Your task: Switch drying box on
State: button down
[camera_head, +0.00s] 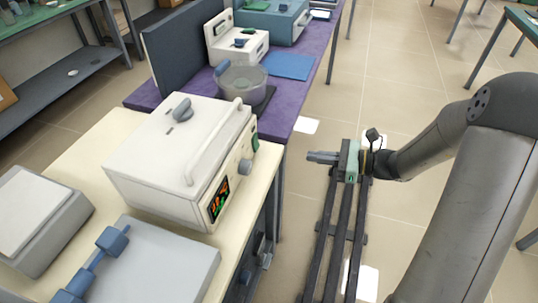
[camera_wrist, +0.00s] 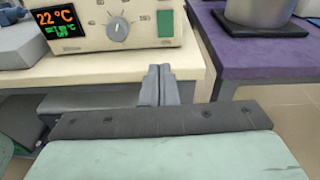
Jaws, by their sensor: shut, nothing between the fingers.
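The drying box (camera_head: 170,165) is a white box with a bar handle (camera_head: 212,145), standing on the cream table. Its front panel carries a display (camera_head: 218,198), a grey knob (camera_head: 245,167) and a green switch (camera_head: 255,143). In the wrist view the display (camera_wrist: 57,20) reads 22 °C in orange, with a smaller green line below. The knob (camera_wrist: 119,29) and the green switch (camera_wrist: 165,23) also show there. My gripper (camera_head: 312,157) is shut and empty, apart from the box, to the right of its front. In the wrist view my fingertips (camera_wrist: 160,70) are below the switch.
A purple table (camera_head: 290,105) behind holds a round pot (camera_head: 241,78), a blue mat (camera_head: 289,66) and other devices. A grey device (camera_head: 38,205) and a flat grey box (camera_head: 175,262) share the cream table (camera_head: 95,150). The floor aisle (camera_head: 400,60) is open.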

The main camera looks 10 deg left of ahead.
aim_at(258, 147)
jog(key=shift+w+d+f+m+t, duration=0.15)
jog(key=shift+w+m+t, duration=0.15)
jog(key=shift+w, duration=0.1)
jog(key=x, duration=1.4)
jog(key=shift+r, duration=0.2)
jog(key=shift+f, duration=0.1)
